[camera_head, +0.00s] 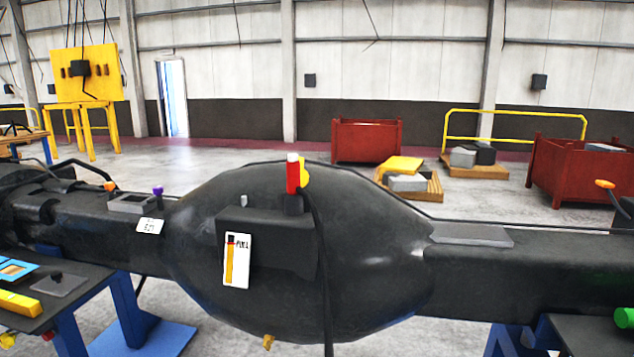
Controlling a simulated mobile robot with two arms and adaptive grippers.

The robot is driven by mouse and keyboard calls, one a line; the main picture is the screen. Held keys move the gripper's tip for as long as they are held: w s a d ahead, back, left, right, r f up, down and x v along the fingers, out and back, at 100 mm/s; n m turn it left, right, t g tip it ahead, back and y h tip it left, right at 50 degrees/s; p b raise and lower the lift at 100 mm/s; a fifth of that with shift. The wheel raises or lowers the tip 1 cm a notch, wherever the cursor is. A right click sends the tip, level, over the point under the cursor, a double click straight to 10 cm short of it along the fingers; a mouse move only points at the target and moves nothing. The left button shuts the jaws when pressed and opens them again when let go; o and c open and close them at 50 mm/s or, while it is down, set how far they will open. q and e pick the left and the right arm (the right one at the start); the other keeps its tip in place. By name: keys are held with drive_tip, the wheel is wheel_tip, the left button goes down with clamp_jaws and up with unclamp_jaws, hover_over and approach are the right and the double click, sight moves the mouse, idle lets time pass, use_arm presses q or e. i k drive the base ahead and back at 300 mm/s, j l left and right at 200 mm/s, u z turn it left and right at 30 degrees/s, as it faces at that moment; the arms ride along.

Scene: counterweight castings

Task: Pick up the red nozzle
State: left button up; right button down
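The red nozzle (292,176) is a short upright cylinder with a pale top. It stands on a dark block at the top of the large black casting (375,255), near the middle of the head view. A yellow part (304,172) sits right beside it. A black hose or cable runs down the front of the casting from there. Neither of my grippers shows in this view, so their state is hidden.
A white label plate (237,260) is on the casting's front. Purple (158,191) and orange (110,186) knobs stand to the left. A table (70,300) at lower left holds a yellow block (18,303). A green cylinder (624,317) is at lower right. Red bins (366,141) stand behind.

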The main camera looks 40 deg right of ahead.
sight(293, 169)
drive_tip(key=l+z, duration=0.1)
drive_tip(key=z, duration=1.2)
drive_tip(key=i+j, duration=0.05)
